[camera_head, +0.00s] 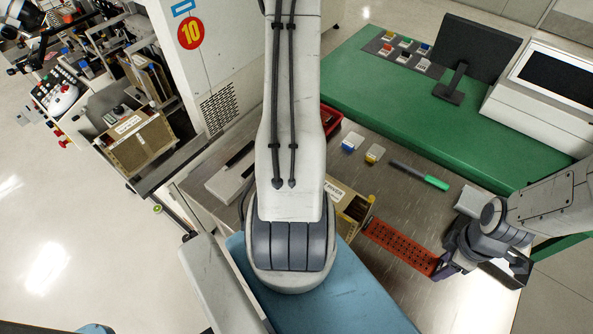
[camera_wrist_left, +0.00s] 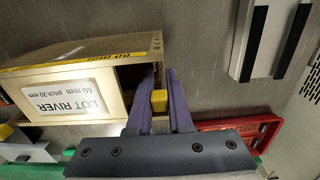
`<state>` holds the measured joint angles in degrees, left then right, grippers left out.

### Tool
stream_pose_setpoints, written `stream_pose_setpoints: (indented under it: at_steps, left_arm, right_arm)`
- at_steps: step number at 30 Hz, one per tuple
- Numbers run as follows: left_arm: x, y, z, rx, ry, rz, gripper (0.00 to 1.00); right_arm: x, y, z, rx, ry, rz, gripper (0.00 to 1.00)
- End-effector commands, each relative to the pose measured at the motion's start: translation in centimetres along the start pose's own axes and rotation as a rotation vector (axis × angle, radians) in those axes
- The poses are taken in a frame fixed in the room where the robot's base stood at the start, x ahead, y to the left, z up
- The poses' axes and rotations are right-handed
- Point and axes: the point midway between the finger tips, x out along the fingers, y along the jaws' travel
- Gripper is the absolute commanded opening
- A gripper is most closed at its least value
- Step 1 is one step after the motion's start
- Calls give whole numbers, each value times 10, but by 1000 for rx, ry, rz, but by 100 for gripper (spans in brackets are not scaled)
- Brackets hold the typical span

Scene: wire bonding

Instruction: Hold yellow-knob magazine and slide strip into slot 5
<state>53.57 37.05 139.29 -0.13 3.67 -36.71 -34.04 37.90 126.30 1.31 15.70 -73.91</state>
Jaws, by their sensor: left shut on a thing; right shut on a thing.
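The gold magazine (camera_wrist_left: 85,75) with the "LOT RIVER" label fills the upper left of the left wrist view. My left gripper (camera_wrist_left: 158,103) has its purple fingers shut on the magazine's yellow knob (camera_wrist_left: 158,99). In the head view my left arm hides that gripper and much of the magazine (camera_head: 352,208). My right gripper (camera_head: 441,267) is shut on the near right end of a perforated orange-red strip (camera_head: 400,246). The strip's far end is at the magazine's right side. I cannot tell whether it is inside a slot, or which one.
A red bin (camera_head: 329,118), a blue-and-white block (camera_head: 351,142), a yellow-and-white block (camera_head: 375,153) and a green-handled tool (camera_head: 420,175) lie on the grey bench behind. A pale block with black bars (camera_head: 230,181) is left of my left arm. A green mat (camera_head: 400,95) lies beyond.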

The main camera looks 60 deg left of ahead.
Motion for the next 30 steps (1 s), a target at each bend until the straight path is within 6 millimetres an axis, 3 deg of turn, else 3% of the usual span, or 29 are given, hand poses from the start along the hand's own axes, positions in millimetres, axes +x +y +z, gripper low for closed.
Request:
stream_pose_setpoints:
  at_steps: [30]
  left_arm:
    - [0,0,0,0,1,-1,0]
  right_arm:
    - [0,0,-28,-1,0,0,25]
